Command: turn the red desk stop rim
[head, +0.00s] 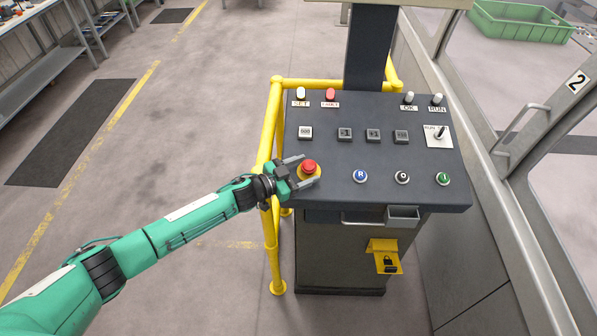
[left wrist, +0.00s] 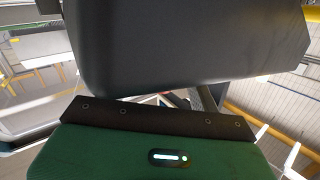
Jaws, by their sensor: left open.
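The red desk stop (head: 309,167) is a red mushroom button on a yellow base at the left front of the dark desk panel. My left gripper (head: 304,171) is at it, with its open fingers on the far and near sides of the red rim. I cannot tell whether the fingers touch the rim. In the left wrist view a large dark surface and the green wrist housing (left wrist: 165,150) fill most of the picture, and the button does not show. My right gripper is not in view.
The desk panel (head: 330,187) also carries blue R (head: 360,176), black (head: 402,177) and green (head: 443,179) buttons, with square keys and a switch (head: 439,133) behind. A yellow rail (head: 269,130) runs along its left side. A yellow padlock bracket (head: 383,250) hangs in front.

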